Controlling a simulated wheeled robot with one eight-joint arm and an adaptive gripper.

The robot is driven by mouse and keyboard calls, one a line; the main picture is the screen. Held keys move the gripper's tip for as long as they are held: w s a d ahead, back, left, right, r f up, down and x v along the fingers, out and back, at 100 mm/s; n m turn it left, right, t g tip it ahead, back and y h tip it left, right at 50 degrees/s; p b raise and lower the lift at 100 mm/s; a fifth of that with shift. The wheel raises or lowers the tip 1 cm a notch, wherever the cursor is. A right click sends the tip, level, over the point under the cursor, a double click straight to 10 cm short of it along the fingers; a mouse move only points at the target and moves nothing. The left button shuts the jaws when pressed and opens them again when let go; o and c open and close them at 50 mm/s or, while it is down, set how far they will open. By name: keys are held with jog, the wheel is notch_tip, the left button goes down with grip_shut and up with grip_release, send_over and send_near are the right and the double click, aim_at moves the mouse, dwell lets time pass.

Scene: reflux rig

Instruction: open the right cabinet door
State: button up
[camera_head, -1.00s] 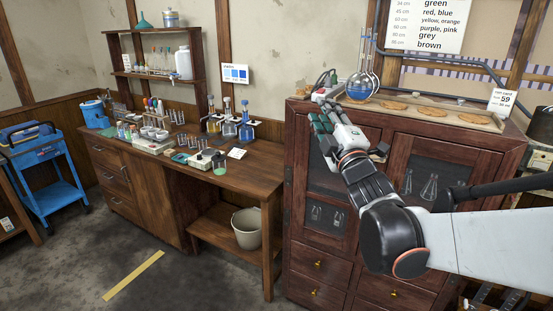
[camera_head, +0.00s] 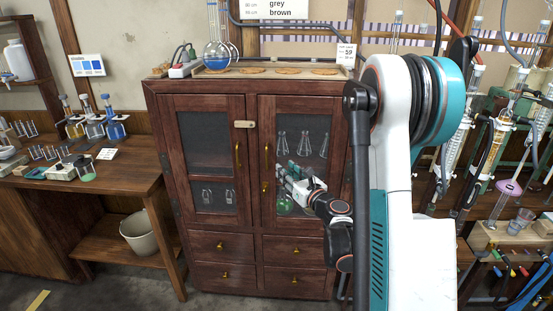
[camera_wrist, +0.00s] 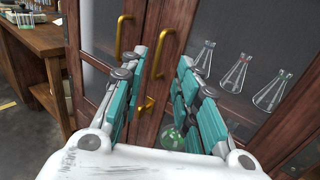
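The right cabinet door (camera_head: 309,215) is a dark wooden frame with a glass pane, and it looks shut. Its brass handle (camera_head: 267,160) stands upright along its left edge; it also shows in the wrist view (camera_wrist: 158,55). A small brass catch (camera_head: 265,187) sits below the handle. My gripper (camera_head: 279,172) is in front of this door, just right of the handle in the head view. In the wrist view my gripper (camera_wrist: 164,58) is open and empty, with the handle appearing between its teal fingertips. I cannot tell whether it touches.
The left door (camera_head: 208,125) has its own brass handle (camera_head: 238,160) close by. Flasks (camera_head: 303,144) stand behind the right door's glass. Drawers (camera_head: 297,246) lie below. A round flask (camera_head: 216,53) and a tray (camera_head: 283,71) rest on top. A wooden bench (camera_head: 100,188) stands left.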

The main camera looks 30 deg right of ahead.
aim_at(267, 154)
jog(key=w+b, duration=0.1)
jog(key=w, duration=0.6)
jog(key=w+b, duration=0.2)
jog(key=w, duration=0.4)
jog(key=shift+w+d+f, duration=0.1)
jog(key=shift+w+f, duration=0.1)
jog(key=shift+w, duration=0.15)
jog(key=shift+c, duration=0.5)
grip_shut()
